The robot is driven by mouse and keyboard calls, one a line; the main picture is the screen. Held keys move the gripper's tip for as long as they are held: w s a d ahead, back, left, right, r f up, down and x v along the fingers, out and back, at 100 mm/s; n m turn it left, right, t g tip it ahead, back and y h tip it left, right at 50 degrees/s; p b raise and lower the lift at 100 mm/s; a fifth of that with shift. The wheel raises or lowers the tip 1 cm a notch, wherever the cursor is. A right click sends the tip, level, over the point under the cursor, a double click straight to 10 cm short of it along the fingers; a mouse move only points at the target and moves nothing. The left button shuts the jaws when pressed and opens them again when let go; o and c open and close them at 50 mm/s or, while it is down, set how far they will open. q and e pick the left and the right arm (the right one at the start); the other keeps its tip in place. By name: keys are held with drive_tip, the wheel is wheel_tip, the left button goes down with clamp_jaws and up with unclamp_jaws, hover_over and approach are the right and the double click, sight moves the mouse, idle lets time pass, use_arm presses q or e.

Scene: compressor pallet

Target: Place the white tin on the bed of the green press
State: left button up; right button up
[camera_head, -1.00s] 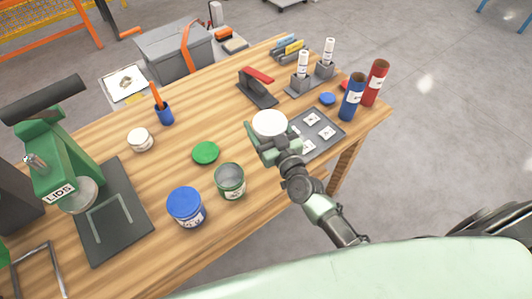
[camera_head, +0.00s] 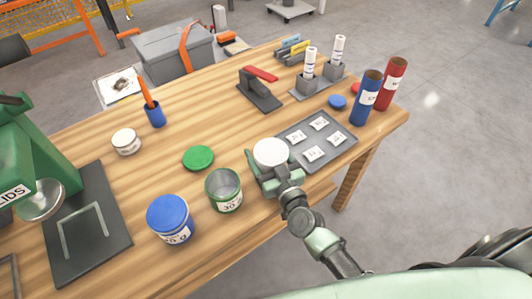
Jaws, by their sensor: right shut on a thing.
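My right gripper (camera_head: 265,175) is shut on the white tin (camera_head: 271,152) and holds it by its side, white top facing up, near the table's front edge. Whether the tin touches the table I cannot tell. The green press (camera_head: 35,160) stands at the far left, partly cut off by the picture's edge, with a round metal head and a LIDS label. Its dark bed (camera_head: 98,248) has a pale raised frame on it and holds nothing else. My left gripper is not in view.
Between tin and press stand an open green tin (camera_head: 223,190), a blue-lidded tin (camera_head: 170,219), a green lid (camera_head: 198,158) and a small white-lidded jar (camera_head: 126,142). A grey tray with cards (camera_head: 330,153) lies right of my gripper. Blue (camera_head: 364,103) and red (camera_head: 391,83) tubes stand behind it.

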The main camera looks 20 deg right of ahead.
drive_tip(key=shift+s+r, duration=0.1)
drive_tip(key=shift+s, duration=0.1)
drive_tip(key=shift+a, duration=0.1)
drive_tip(key=o, duration=2)
drive_tip(key=shift+f, duration=0.2)
